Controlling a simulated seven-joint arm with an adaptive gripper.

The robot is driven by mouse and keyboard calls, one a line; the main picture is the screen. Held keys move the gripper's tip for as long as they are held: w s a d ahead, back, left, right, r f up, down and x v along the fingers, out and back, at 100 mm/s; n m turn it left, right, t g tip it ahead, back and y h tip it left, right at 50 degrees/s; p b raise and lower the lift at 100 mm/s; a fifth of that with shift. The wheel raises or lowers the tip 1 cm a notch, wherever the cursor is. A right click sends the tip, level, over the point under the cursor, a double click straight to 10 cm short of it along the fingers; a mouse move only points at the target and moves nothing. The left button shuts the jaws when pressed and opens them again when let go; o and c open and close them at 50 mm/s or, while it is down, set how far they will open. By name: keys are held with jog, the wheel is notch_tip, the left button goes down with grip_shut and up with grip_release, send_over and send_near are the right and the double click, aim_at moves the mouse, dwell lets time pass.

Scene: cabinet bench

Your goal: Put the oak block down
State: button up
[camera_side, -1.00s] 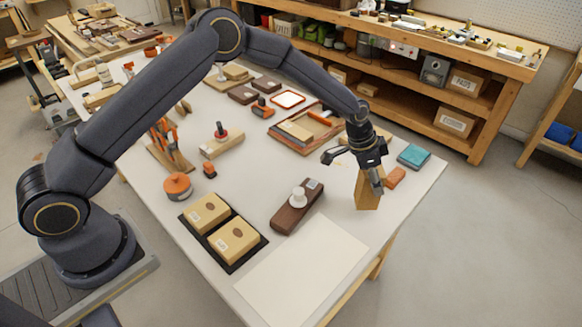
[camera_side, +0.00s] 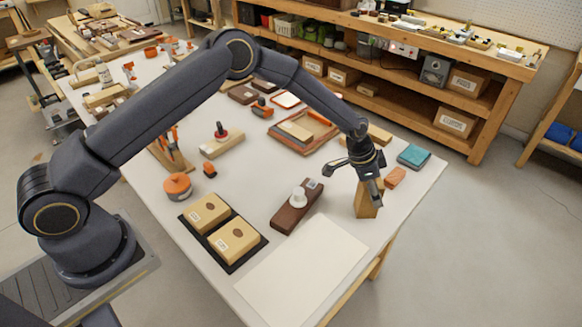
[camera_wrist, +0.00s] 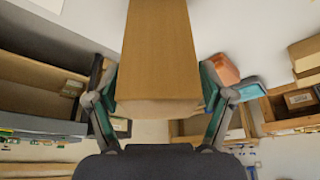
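The oak block (camera_side: 366,206) stands roughly upright below my gripper (camera_side: 370,186) near the right edge of the white table. In the wrist view the oak block (camera_wrist: 160,50) lies between the two fingers of my gripper (camera_wrist: 160,95), which press on its sides. My gripper is shut on it. Its lower end is at or just above the tabletop; I cannot tell whether it touches. The fingers hide part of its upper end in the side view.
An orange block (camera_side: 395,177) and a teal box (camera_side: 413,156) are close behind on the right. A dark brown block with a white knob (camera_side: 297,205) lies to the left. A dark tray (camera_side: 232,262) holds two pale blocks. A blank pale sheet (camera_side: 302,268) covers the front.

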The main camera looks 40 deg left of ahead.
jog(key=shift+r, duration=0.25)
jog(key=s+a+r+n+y, duration=0.1)
jog(key=s+a+r, duration=0.35)
jog(key=r, duration=0.45)
jog(key=s+a+r+n+t, duration=0.1)
jog(key=s+a+r, duration=0.35)
jog(key=r, duration=0.35)
jog(key=s+a+r+n+y, duration=0.1)
jog(key=s+a+r, duration=0.4)
jog(key=r, duration=0.4)
jog(key=s+a+r+n, duration=0.1)
jog(key=s+a+n, duration=0.2)
jog(key=s, duration=0.8)
jog(key=s+a+r+n+t+y, duration=0.1)
jog(key=s+a+r+n, duration=0.1)
jog(key=s, duration=0.9)
jog(key=shift+s+a+n, duration=0.35)
jog(key=shift+a+n, duration=0.15)
jog(key=shift+a, duration=0.35)
